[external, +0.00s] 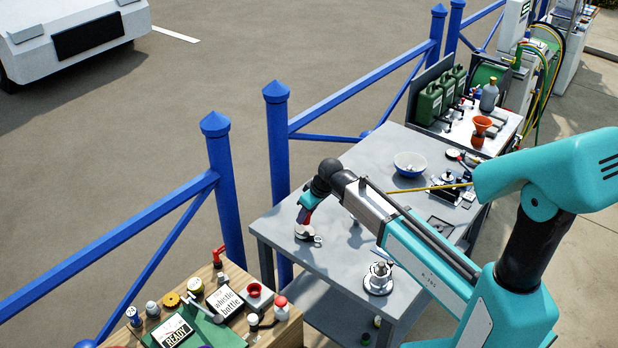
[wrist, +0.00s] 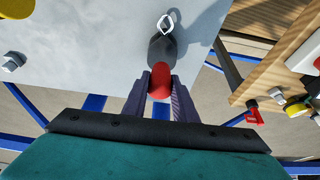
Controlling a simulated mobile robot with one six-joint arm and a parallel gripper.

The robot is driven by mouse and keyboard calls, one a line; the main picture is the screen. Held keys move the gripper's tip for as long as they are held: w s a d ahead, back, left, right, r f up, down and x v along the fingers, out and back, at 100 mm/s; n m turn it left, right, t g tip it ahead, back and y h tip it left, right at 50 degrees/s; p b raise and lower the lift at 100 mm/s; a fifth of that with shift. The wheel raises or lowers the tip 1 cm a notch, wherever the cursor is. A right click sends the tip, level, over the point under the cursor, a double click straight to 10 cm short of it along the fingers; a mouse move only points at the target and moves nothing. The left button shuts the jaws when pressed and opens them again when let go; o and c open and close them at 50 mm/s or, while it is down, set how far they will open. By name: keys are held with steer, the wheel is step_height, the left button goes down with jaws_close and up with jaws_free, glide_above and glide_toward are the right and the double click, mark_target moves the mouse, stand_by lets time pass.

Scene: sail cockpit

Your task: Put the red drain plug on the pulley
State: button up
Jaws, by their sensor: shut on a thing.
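My gripper (external: 306,208) is low over the near left part of the grey table in the external view. In the wrist view my gripper (wrist: 160,92) is shut on the red drain plug (wrist: 160,76), of which a red end shows between the fingers. The red also shows in the external view (external: 306,216). The pulley (external: 303,233), a small silver and dark piece, lies right below it. In the wrist view a dark rounded part and a silver loop, apparently the pulley's (wrist: 166,25), show just beyond the red. I cannot tell whether plug and pulley touch.
A silver winch-like piece (external: 379,277) stands on the grey table (external: 345,265), with a blue bowl (external: 410,164) farther back. A wooden table (external: 285,325) at the lower left is crowded, including another red-handled piece (external: 218,257). Blue railings (external: 160,220) run behind.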

mark_target(306, 221)
steer(key=shift+f+p, duration=0.65)
steer(key=shift+f, duration=0.85)
steer(key=shift+f, duration=0.15)
steer(key=o, duration=1)
steer(key=shift+r, duration=0.2)
steer(key=shift+b+v, duration=1.4)
steer(key=shift+v, duration=4.55)
